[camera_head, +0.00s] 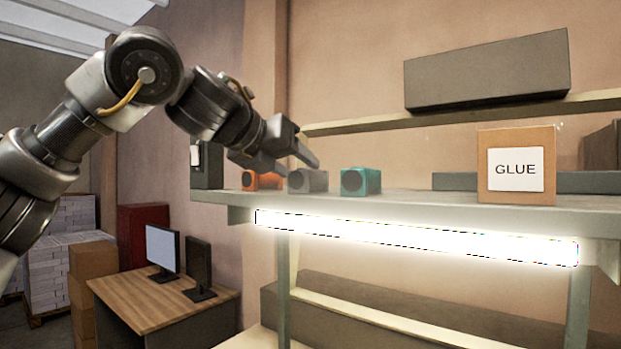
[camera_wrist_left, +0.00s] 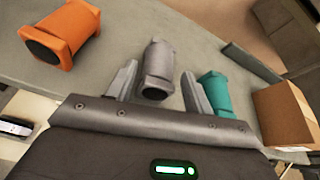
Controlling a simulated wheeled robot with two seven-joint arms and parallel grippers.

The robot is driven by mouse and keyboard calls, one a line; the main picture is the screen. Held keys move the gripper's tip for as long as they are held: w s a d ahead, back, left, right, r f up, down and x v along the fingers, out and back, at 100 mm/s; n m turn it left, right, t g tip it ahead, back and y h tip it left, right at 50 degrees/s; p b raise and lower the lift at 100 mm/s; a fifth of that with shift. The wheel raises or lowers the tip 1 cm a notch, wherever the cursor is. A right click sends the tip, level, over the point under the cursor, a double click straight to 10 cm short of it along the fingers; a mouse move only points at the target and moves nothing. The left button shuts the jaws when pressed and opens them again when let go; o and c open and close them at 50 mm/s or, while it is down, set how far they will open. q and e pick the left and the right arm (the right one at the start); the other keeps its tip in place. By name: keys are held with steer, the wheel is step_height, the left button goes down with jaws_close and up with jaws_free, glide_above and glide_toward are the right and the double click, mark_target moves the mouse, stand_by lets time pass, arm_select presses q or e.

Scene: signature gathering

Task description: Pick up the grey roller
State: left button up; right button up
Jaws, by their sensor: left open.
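The grey roller (camera_head: 308,181) lies on the shelf between an orange roller (camera_head: 262,180) and a teal roller (camera_head: 361,181). In the left wrist view the grey roller (camera_wrist_left: 157,68) lies between the two fingers of my left gripper (camera_wrist_left: 158,85), with a gap on each side. My left gripper (camera_head: 290,160) is open and reaches in from the left at the shelf. The orange roller (camera_wrist_left: 62,38) is left of the fingers in the wrist view. The teal roller (camera_wrist_left: 216,92) is close beside the right finger. My right gripper is not in view.
A cardboard box marked GLUE (camera_head: 516,165) stands on the shelf (camera_head: 420,199) to the right. A long dark box (camera_head: 487,70) rests on the upper shelf. A bright lamp strip (camera_head: 415,237) runs under the shelf edge. A desk (camera_head: 150,300) with monitors is below left.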

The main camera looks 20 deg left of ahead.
mark_target(309, 178)
arm_select(q)
steer(key=p+x, duration=0.3)
steer(key=x, duration=0.1)
steer(key=shift+w+d+f, duration=0.2)
steer(key=shift+f, duration=0.1)
steer(key=shift+w+f, duration=0.2)
steer(key=shift+s, duration=0.25)
steer(key=shift+c, duration=0.6)
steer(key=shift+w, duration=0.1)
steer(key=c, duration=0.7)
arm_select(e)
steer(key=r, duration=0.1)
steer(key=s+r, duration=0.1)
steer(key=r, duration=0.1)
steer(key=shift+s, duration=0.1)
